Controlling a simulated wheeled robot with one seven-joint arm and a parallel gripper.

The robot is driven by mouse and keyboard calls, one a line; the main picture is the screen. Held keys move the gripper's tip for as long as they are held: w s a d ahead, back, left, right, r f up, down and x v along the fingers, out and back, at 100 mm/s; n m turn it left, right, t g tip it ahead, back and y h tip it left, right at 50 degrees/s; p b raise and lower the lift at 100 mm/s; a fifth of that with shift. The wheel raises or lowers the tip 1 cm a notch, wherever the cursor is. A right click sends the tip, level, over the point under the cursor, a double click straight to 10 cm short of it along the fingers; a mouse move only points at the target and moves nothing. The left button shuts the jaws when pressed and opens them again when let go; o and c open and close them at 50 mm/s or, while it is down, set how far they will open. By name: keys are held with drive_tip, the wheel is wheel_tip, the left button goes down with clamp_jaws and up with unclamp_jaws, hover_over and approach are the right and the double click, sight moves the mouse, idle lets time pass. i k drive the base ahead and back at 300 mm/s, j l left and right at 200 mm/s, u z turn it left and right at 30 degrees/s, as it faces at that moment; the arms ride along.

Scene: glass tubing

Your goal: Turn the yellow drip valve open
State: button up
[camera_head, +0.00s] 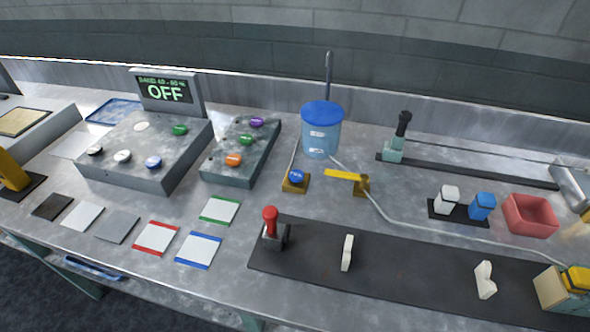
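The yellow drip valve has a flat yellow handle (343,175) on a small brass-brown body (362,186). It stands on the bench right of centre, below the blue-lidded container (321,132). The handle points left from the body, roughly level in the picture. A thin pale tube (415,226) comes down from the container to the valve and runs on to the right along the bench. The handle lies across the line of this tube. My gripper is not in view, and nothing touches the valve.
A blue knob (296,177) on a brass base stands left of the valve. A red-topped lever (271,228) is on the dark strip in front. White and blue blocks (463,203) and a red bin (530,215) stand right. A display (167,92) reads OFF.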

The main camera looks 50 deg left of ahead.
sight(364, 178)
drive_tip(key=u, duration=1.45)
drive_tip(key=i+j+u, duration=0.2)
drive_tip(key=i+j, duration=0.2)
drive_tip(key=i, duration=0.2)
